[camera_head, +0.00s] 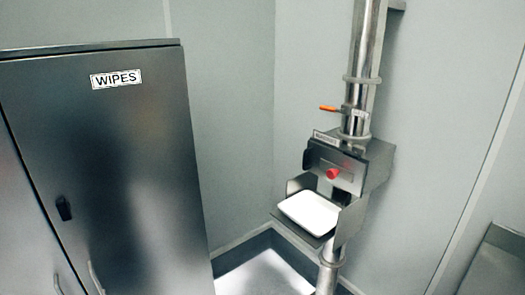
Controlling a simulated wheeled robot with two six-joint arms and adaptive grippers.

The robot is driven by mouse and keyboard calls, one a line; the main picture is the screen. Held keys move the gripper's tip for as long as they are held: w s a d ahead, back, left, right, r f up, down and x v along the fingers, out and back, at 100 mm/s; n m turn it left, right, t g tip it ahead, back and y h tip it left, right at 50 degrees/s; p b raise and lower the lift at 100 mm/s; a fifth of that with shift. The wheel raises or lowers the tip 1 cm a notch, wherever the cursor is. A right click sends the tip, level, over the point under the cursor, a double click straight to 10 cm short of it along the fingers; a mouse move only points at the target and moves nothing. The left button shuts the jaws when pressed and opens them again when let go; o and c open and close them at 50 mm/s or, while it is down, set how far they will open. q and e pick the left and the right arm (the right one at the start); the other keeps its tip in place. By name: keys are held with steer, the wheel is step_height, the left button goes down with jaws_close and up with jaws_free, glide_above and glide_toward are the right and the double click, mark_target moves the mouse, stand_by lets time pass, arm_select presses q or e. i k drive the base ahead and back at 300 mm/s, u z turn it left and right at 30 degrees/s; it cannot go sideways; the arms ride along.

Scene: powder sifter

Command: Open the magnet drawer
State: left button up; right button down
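The powder sifter's metal housing (378,168) sits on a vertical steel pipe at the right of the middle. The magnet drawer front (322,163) is a dark metal panel on the housing, with a red knob (333,174) on it. The drawer front looks flush with the housing, as if shut. A white tray (310,212) rests on a metal shelf just below the drawer. Neither of my grippers shows in the head view.
A tall dark cabinet (130,170) labelled WIPES stands at the left. An orange-handled lever (328,108) sticks out from the pipe (364,50) above the housing. Pale walls stand behind. A grey surface (497,268) is at the lower right.

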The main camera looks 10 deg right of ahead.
mark_target(312, 156)
steer(key=z, duration=0.15)
steer(key=i, duration=0.9)
steer(key=z, duration=0.5)
